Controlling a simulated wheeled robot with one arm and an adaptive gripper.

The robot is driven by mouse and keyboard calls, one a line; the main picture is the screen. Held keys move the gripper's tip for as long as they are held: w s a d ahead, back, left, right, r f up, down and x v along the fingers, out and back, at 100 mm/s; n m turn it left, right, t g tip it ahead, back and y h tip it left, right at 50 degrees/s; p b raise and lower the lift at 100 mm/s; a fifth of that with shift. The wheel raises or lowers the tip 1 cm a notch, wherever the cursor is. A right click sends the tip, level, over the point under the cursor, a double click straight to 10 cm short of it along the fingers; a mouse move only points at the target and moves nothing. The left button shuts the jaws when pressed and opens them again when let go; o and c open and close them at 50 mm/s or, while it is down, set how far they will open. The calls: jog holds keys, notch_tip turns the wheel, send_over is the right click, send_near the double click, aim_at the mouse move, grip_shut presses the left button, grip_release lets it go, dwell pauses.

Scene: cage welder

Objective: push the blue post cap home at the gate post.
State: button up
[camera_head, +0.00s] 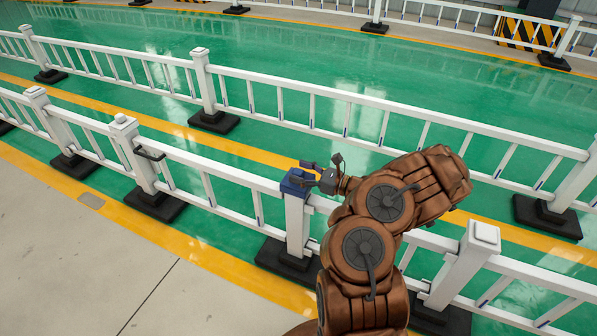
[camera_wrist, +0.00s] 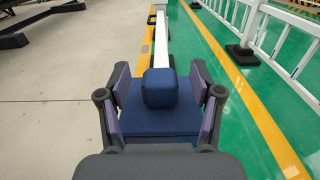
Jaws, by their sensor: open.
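The blue post cap (camera_head: 296,183) is on top of a white post (camera_head: 297,228) in the near fence. In the wrist view the cap (camera_wrist: 158,122) shows as a wide flat square with a smaller raised block on it. My gripper (camera_head: 318,171) is at the cap from the right in the head view. In the wrist view my gripper (camera_wrist: 160,100) is open, with one purple-padded finger on each side of the cap. I cannot tell whether the fingers touch it, or whether the cap sits fully down on the post.
The near white fence (camera_head: 223,176) runs on both sides of the post, with a dark handle (camera_head: 150,154) on another post to the left. A second fence (camera_head: 370,107) stands behind. Black bases (camera_head: 284,258) stick out at floor level. The grey floor (camera_head: 90,270) in front is clear.

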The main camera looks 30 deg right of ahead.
jog(key=v, duration=1.1)
jog(key=shift+s, duration=0.1)
jog(key=w+a+r+n+g+y+p, duration=0.25)
jog(key=a+r+n, duration=0.25)
jog(key=a+r, duration=0.4)
jog(key=w+a+r+n+g+y+p, duration=0.1)
jog(key=a+r+n+g+y+p, duration=0.3)
jog(key=a+r, duration=0.45)
jog(key=s+a+r+n+g+h+p, duration=0.1)
jog(key=s+a+r+n+g+p, duration=0.25)
jog(key=a+r+n, duration=0.35)
jog(key=s+a+r+n+g+h+p, duration=0.1)
jog(key=s+a+r+n+g+p, duration=0.25)
jog(key=a+r+g, duration=0.35)
jog(key=s+a+r+n+g+h+p, duration=0.1)
jog(key=s+a+r+n+h+p, duration=0.25)
jog(key=s, duration=0.35)
jog(key=s+a+r+n+g+h+p, duration=0.1)
jog(key=s+a+r+n+h+p, duration=0.25)
jog(key=s, duration=0.25)
jog(key=s+d+r+n+t+h+p, duration=0.1)
jog(key=s+d+r+h+p, duration=0.2)
jog(key=s+d+p, duration=0.1)
jog(key=s+d+r+n+h+p, duration=0.2)
jog(key=s+d+r+h+p, duration=0.1)
jog(key=s, duration=0.4)
jog(key=shift+d+r+t+h+p, duration=0.35)
jog(key=shift+d+t+p, duration=0.05)
jog(key=shift+d+p, duration=0.2)
